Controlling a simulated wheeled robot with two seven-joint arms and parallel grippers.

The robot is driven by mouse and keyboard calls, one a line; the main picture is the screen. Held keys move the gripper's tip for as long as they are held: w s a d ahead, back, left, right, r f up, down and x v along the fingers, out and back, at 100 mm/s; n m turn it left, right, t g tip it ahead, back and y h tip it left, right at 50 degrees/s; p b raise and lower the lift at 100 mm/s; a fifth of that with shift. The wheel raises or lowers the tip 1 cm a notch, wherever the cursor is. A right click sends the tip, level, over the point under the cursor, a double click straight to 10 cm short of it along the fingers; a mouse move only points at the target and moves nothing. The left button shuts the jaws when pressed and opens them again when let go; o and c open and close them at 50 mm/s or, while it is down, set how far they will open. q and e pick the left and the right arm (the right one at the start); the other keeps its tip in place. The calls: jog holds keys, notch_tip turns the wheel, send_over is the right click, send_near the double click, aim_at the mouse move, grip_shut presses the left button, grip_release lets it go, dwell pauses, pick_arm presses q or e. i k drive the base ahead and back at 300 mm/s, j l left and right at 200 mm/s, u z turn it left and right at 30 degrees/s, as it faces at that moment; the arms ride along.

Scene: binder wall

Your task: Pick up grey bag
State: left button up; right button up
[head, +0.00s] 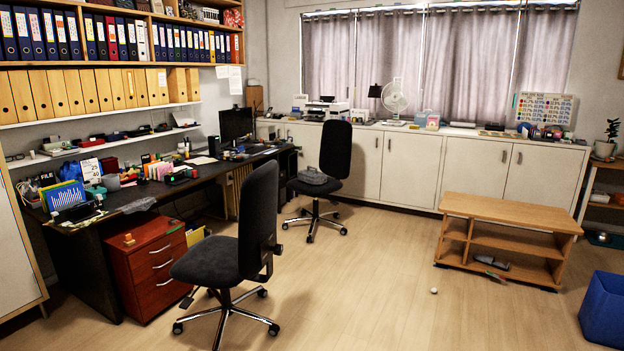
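A grey bag (313,176), soft and crumpled, lies on the seat of the far black office chair (336,150). The chair stands by the far end of the dark desk (150,188), in front of the white cabinets. A second crumpled grey item (138,204) lies near the front edge of the desk; I cannot tell what it is. Neither of my grippers is in view.
A nearer black office chair (232,255) and a red drawer unit (152,268) stand at the left. A wooden shelf bench (508,212) and a blue bin (603,308) stand at the right. A small white ball (434,291) lies on the otherwise open middle floor.

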aim_at(312, 177)
jog(key=i, duration=2.85)
jog(key=i+l+z, duration=0.15)
jog(key=i+z, duration=0.2)
jog(key=i, duration=0.85)
jog(key=i+j+z, duration=0.2)
jog(key=i+z, duration=0.15)
jog(key=i, duration=0.85)
jog(key=i+u, duration=0.3)
jog(key=i, duration=0.2)
jog(key=i+l+u, duration=0.25)
jog(key=i, duration=0.2)
jog(key=i+l+u, duration=0.3)
jog(key=i, duration=0.15)
jog(key=i+l+u, duration=0.25)
jog(key=i, duration=0.2)
